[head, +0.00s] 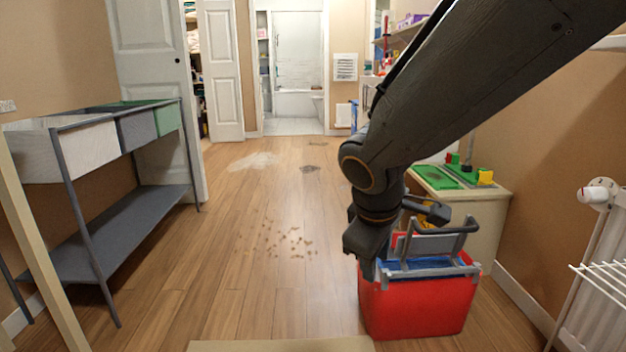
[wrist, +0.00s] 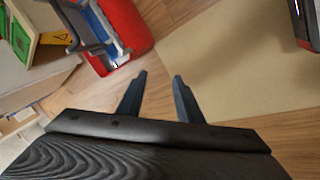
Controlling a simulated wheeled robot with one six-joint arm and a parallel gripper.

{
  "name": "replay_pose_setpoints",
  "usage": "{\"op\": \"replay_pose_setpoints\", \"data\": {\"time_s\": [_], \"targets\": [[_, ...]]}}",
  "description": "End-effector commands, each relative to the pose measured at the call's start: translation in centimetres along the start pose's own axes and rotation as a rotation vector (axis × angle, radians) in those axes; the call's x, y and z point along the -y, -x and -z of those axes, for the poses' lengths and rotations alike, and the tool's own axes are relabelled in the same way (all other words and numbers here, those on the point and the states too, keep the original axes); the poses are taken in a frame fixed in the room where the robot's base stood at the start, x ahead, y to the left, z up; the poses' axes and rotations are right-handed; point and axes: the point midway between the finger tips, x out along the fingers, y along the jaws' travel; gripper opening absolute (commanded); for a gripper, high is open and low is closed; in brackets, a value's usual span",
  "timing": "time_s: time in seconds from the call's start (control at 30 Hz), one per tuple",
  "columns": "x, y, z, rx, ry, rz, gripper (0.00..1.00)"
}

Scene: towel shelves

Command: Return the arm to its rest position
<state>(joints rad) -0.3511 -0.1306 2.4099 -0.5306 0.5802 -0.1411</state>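My arm reaches down from the upper right in the head view, with its dark wrist in front of the red bucket. My gripper (wrist: 160,88) shows in the wrist view with its two dark fingers apart and nothing between them. Wooden floor and the edge of a beige mat lie beyond the fingertips. In the head view the fingertips are partly hidden, and I cannot tell whether they touch the bucket.
The red bucket (head: 418,309) with a grey wringer stands on the floor at right, before a low cabinet (head: 470,215). A rack with bins (head: 85,145) stands left. A radiator (head: 602,265) is far right. The middle floor is open, with scattered crumbs (head: 290,243).

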Motion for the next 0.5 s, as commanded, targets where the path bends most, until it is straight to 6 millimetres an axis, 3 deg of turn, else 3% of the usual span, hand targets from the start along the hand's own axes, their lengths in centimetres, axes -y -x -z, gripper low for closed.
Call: {"op": "replay_pose_setpoints", "data": {"time_s": [0.03, 0.1, 0.2, 0.5], "targets": [[3.1, 2.3, 0.4, -0.006, -0.041, 0.058, 0.33], [7.0, 4.1, 0.3, 0.002, -0.107, 0.136, 0.33], [11.2, 6.2, 0.1, 0.019, -0.174, 0.226, 0.33], [19.4, 11.2, -1.1, 0.074, -0.289, 0.414, 0.33]]}}
